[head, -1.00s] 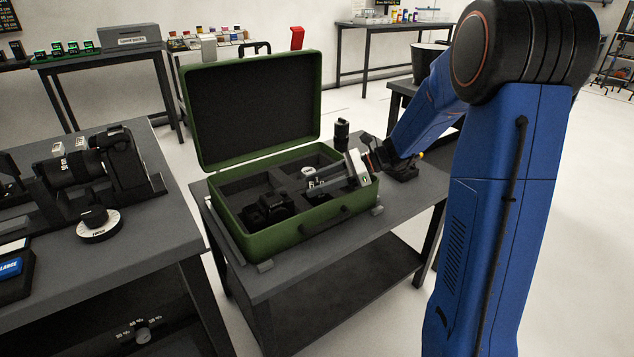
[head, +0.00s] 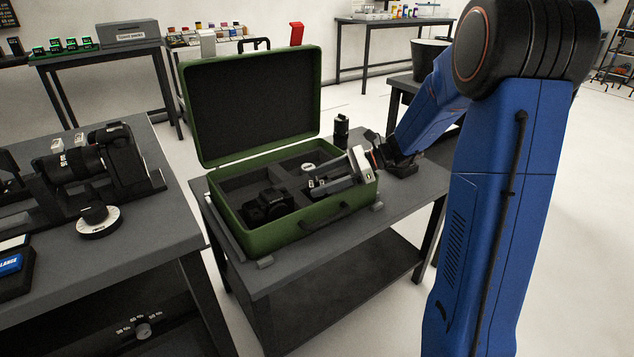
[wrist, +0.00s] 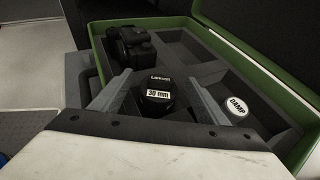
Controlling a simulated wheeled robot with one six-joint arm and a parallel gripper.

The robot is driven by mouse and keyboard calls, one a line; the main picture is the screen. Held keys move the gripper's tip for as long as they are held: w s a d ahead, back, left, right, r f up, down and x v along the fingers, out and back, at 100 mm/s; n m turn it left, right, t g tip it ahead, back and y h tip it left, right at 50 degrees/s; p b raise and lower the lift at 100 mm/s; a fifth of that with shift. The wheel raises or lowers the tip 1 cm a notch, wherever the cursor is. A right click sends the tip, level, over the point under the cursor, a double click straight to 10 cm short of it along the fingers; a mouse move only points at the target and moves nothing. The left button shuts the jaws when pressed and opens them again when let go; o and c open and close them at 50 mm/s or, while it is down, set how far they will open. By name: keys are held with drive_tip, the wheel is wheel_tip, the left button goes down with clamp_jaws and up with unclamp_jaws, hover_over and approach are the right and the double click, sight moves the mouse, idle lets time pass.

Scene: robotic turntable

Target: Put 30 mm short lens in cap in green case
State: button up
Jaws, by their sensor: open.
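The green case (head: 262,242) stands open on a dark table, its lid (head: 322,95) raised at the back. In the wrist view the short lens (wrist: 158,92), black and labelled 30 mm, stands upright in a compartment of the case (wrist: 292,118). My gripper (wrist: 163,82) is open, with one finger on each side of the lens. I cannot tell whether the fingers touch it. In the head view my gripper (head: 313,187) reaches into the right half of the case; the lens is not clear there.
A black camera (head: 267,205) lies in the case's left compartment. A white-topped item marked DAMP (wrist: 237,106) sits in a compartment right of my gripper. A bench with a camera and long lens (head: 75,165) is at left.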

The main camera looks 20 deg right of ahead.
drive_tip(key=v, duration=1.6)
drive_tip(key=shift+r, duration=0.15)
drive_tip(key=s+a+n+g+h, duration=0.2)
drive_tip(key=s+a+n+h, duration=0.55)
drive_tip(key=s, duration=0.65)
drive_tip(key=s+f+n+t+h, duration=0.1)
drive_tip(key=s+n+t+h, duration=0.1)
drive_tip(key=s+n, duration=0.4)
drive_tip(key=s+a+f+n+t+h, duration=0.1)
drive_tip(key=s+n+t+h, duration=0.1)
drive_tip(key=s+n+h, duration=0.2)
drive_tip(key=shift+s+f+n, duration=0.4)
drive_tip(key=shift+s+n, duration=1.05)
drive_tip(key=shift+s, duration=1.65)
drive_tip(key=shift+a, duration=0.1)
